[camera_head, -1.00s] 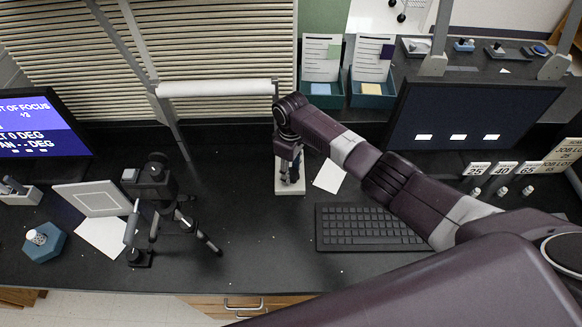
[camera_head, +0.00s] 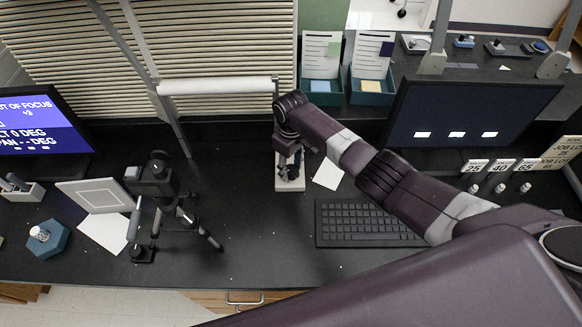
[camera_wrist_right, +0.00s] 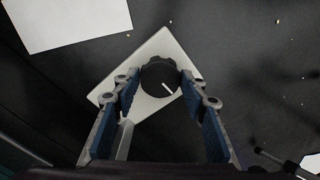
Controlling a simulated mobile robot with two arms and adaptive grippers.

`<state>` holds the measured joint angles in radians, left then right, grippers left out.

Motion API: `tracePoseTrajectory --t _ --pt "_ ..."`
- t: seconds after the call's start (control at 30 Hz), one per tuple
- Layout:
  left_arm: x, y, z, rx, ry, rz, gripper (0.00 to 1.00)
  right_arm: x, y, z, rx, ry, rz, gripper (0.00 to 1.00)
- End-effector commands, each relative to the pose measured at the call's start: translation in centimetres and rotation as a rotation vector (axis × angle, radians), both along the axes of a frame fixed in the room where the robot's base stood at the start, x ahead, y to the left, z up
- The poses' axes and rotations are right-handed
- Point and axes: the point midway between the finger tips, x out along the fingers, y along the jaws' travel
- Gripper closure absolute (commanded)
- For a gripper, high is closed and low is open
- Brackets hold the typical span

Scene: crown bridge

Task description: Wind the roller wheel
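The roller wheel appears as a black round knob with a white mark (camera_wrist_right: 160,77) on a pale base plate (camera_wrist_right: 158,45), in the right wrist view. In the head view, the plate (camera_head: 290,185) lies on the dark bench below a white roller (camera_head: 216,87). My right gripper (camera_wrist_right: 161,78) points down over the knob, with its blue-padded fingers spread, one on each side. A small gap seems to remain at the tips; contact is not clear. In the head view my right gripper (camera_head: 290,176) hides most of the knob. My left gripper is not in view.
A keyboard (camera_head: 368,224) and white paper (camera_head: 328,174) lie right of the plate. A camera on a tripod (camera_head: 155,185) stands left. A dark monitor (camera_head: 468,120) and two blue trays (camera_head: 321,97) are behind. Bench between tripod and plate is mostly clear.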

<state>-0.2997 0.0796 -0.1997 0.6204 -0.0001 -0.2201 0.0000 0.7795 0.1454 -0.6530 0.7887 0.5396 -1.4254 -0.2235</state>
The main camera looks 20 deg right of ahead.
Motion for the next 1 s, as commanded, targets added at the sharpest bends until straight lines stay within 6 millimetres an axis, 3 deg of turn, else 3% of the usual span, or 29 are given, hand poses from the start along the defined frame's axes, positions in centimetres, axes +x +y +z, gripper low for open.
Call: tracePoseTrajectory --t 0.13,0.4,0.57,1.0 --pt "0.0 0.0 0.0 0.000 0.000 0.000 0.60 0.0 0.0 0.1 0.001 -0.001 0.000 0.44" --pt "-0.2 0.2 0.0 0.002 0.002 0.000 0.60 0.0 0.0 0.1 0.000 0.000 0.001 0.44" --pt "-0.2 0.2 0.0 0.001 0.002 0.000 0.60 0.1 0.0 1.1 0.001 -0.001 0.000 0.44" --pt "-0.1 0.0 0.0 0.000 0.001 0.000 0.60 0.1 0.0 9.5 0.001 -0.004 0.001 0.44"
